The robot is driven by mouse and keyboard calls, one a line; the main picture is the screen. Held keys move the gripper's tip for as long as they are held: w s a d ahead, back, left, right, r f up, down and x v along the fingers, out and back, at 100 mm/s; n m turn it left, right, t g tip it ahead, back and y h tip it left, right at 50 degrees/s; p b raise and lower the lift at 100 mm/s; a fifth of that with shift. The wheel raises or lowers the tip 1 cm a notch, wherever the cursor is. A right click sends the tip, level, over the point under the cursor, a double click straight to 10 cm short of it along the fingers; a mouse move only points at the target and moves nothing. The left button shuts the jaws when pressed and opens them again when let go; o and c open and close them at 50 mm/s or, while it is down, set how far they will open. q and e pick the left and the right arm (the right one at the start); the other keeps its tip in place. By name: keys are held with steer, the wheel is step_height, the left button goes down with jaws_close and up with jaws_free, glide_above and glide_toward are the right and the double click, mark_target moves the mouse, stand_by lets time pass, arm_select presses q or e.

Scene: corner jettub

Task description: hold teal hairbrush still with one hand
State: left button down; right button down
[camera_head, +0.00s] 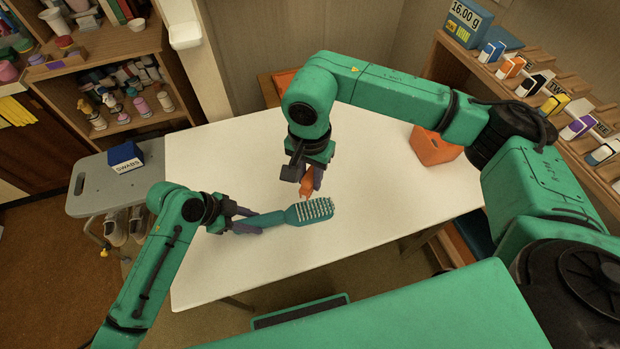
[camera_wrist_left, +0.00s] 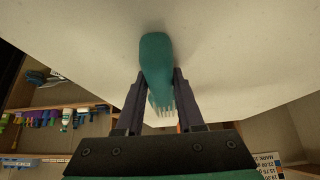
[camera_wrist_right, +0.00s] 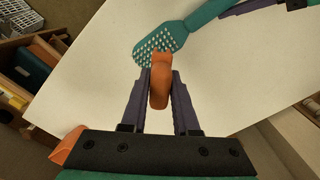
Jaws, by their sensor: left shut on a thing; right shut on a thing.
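The teal hairbrush (camera_head: 285,217) lies over the white table, its white-tipped bristles facing up in the head view. My left gripper (camera_head: 247,220) is shut on its handle; in the left wrist view the teal handle (camera_wrist_left: 156,58) runs between the two fingers. My right gripper (camera_head: 311,182) is shut on a small orange tool (camera_head: 306,187) above the bristle end. In the right wrist view the orange tool (camera_wrist_right: 160,82) reaches to the edge of the bristles (camera_wrist_right: 158,45). I cannot tell whether it touches them.
The white table (camera_head: 215,160) is mostly clear around the brush. An orange container (camera_head: 433,147) stands at its right. A grey side stand with a blue swabs box (camera_head: 125,157) is at the left. A wooden shelf with small boxes (camera_head: 510,67) runs along the right.

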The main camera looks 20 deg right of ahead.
arm_select(q)
steer(key=shift+f, duration=0.1)
steer(key=c, duration=0.8)
jaws_free()
steer(key=o, duration=0.4)
steer(key=shift+w, duration=0.1)
steer(key=shift+c, duration=0.2)
arm_select(e)
steer(key=shift+w+f, duration=0.1)
steer(key=shift+w, duration=0.05)
arm_select(q)
steer(key=v, duration=1.2)
steer(key=shift+a, duration=0.1)
